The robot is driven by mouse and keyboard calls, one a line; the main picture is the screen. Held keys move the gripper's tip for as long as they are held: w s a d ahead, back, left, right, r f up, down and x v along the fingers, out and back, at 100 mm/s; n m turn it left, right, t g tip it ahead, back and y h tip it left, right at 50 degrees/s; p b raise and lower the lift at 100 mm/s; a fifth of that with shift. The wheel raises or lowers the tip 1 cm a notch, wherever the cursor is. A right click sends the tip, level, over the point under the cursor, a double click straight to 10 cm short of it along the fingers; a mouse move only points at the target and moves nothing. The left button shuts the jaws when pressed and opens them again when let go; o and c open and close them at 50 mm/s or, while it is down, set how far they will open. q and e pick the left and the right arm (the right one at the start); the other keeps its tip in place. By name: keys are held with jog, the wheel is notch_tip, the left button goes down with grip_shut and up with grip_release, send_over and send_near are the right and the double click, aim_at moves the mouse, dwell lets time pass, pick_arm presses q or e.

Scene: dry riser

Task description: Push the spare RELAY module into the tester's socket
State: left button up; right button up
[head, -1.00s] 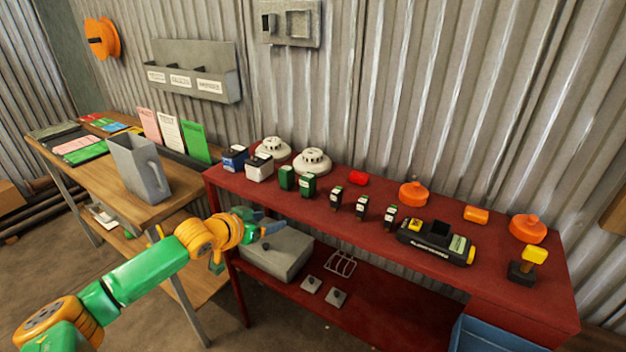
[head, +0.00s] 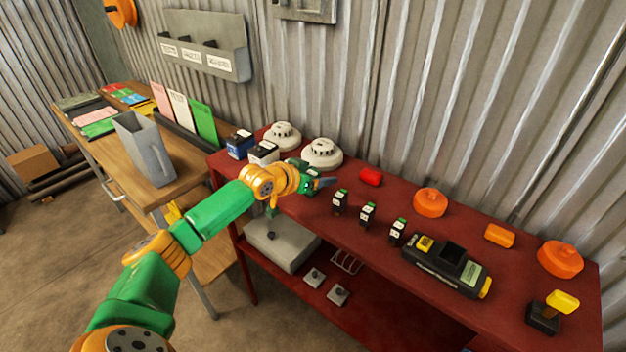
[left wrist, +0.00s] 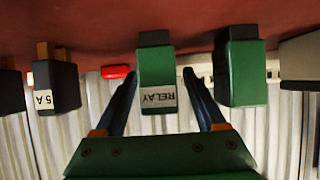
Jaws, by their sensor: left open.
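In the left wrist view, which is upside down, a green module labelled RELAY (left wrist: 157,75) stands on the red bench between the two fingers of my left gripper (left wrist: 159,84). The fingers are apart, one on each side, with no clear contact. A second green module (left wrist: 240,72) stands just right of the right finger. In the head view my left gripper (head: 320,184) is over the bench's left part, and my arm mostly hides the green modules. The black tester (head: 438,273) lies to the right with its dark socket (head: 453,253) facing up. My right gripper is out of view.
Several small black modules (head: 367,215) stand between my gripper and the tester. White detectors (head: 322,153), a red piece (head: 370,176) and orange domes (head: 430,202) line the back of the red bench (head: 410,315).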

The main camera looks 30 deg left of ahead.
pick_arm(q)
jog(key=shift+w+f, duration=0.15)
jog(key=shift+w, duration=0.05)
jog(key=shift+s, duration=0.2)
jog(key=shift+c, duration=0.2)
jog(key=c, duration=0.4)
grip_shut()
